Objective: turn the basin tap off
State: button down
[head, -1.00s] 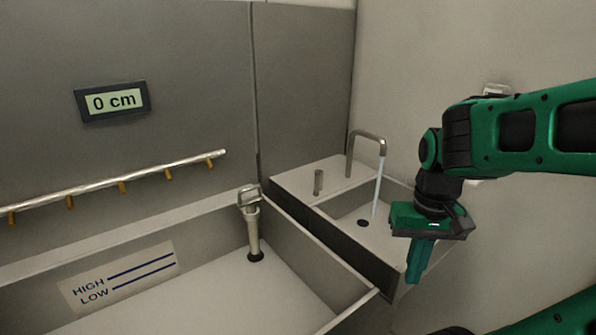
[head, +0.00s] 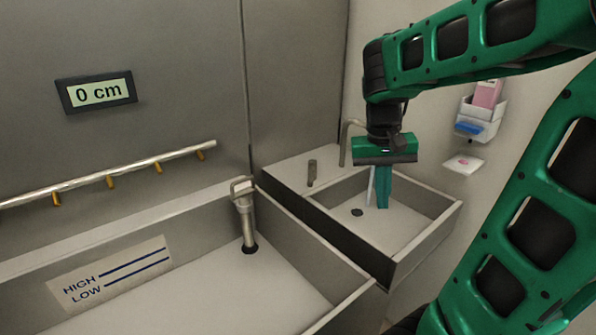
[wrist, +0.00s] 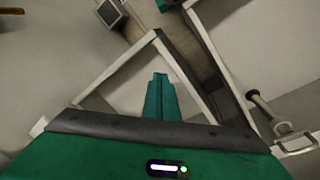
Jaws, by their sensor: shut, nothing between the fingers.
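The basin (head: 412,236) is the small sink at the right in the head view. Its tap spout (head: 344,147) stands on the back ledge, partly hidden behind my gripper. A water stream (head: 370,185) falls from it into the basin. A short upright post, which looks like the tap's lever (head: 312,172), stands on the ledge left of the spout. My gripper (head: 382,200) points down over the basin, right of the lever and in front of the spout. Its green fingers are together and hold nothing. In the wrist view the closed fingers (wrist: 159,98) show at the centre.
A large trough (head: 210,290) with a HIGH/LOW label (head: 112,273) and an upright drain pipe (head: 246,218) lies to the left. A rail (head: 120,175) with several hooks and a "0 cm" display (head: 97,92) are on the wall. A wall holder (head: 480,118) is at the right.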

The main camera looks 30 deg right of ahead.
jog(key=w+r+h, duration=0.1)
jog(key=w+r, duration=0.1)
jog(key=w, duration=0.7)
jog(key=h, duration=0.3)
send_near(311, 180)
notch_tip(311, 180, up, 2)
jog(key=d, duration=0.2)
jog(key=w+a+t+h, duration=0.1)
jog(key=w+a, duration=0.4)
jog(key=a, duration=0.2)
jog(key=shift+a+r+m, duration=0.3)
jog(key=shift+r+m, duration=0.05)
jog(key=shift+m, duration=0.05)
jog(key=shift+w, duration=0.1)
jog(key=shift+s+d+r+x, duration=0.2)
jog(key=shift+s+d+x, duration=0.15)
jog(key=shift+x, duration=1.75)
jog(key=shift+s+d+r+x, duration=0.25)
jog(key=shift+s+x, duration=0.15)
jog(key=shift+x, duration=1.7)
jog(key=shift+s+d+r+x, duration=0.15)
jog(key=shift+s+d+x, duration=0.2)
jog(key=shift+x, duration=1.7)
